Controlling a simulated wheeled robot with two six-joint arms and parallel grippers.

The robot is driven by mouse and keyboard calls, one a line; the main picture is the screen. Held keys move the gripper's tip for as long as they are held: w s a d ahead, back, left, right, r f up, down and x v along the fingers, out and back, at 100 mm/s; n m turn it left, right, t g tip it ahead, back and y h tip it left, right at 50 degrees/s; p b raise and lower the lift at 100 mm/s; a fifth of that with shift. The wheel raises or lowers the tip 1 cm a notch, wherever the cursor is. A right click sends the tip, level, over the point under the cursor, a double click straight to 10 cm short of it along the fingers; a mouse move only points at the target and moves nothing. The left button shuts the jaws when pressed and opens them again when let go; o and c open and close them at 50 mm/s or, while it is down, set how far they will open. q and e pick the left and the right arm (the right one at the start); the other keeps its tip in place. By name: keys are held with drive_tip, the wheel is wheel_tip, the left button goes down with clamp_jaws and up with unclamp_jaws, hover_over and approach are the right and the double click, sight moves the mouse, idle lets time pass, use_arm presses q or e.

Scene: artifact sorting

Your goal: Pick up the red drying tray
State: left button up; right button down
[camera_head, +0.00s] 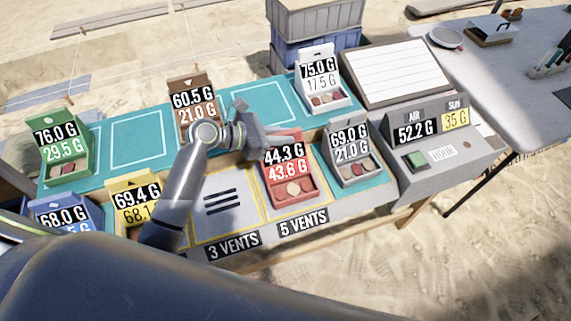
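The red drying tray (306,187) stands right of centre on a pale yellow-edged panel, its upright back labelled 44.3 G and 43.6 G. It holds small round pieces. My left gripper (265,122) is just behind and left of the top of its back panel. Its two grey fingers look spread apart, with nothing seen between them. Whether it touches the red tray cannot be told. My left arm partly hides the panel to the left. My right gripper is not in view.
A grey tray (359,171) stands close right of the red one. A brown tray (186,84) is behind my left arm, and a yellow tray (124,190) is at left. A white tray (329,98), a green tray (66,172) and a grey scale box (474,150) are also near.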

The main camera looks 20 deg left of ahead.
use_arm(q)
clamp_jaws()
drive_tip(key=shift+r, duration=0.1)
wheel_tip(320, 180, up, 10)
drive_tip(key=shift+p, duration=0.5)
drive_tip(key=s+a+r, duration=0.3)
drive_tip(key=s+a, duration=0.3)
drive_tip(key=s, duration=0.5)
drive_tip(key=shift+s+t, duration=0.3)
drive_tip(key=shift+s, duration=0.05)
drive_tip(key=shift+f, duration=0.1)
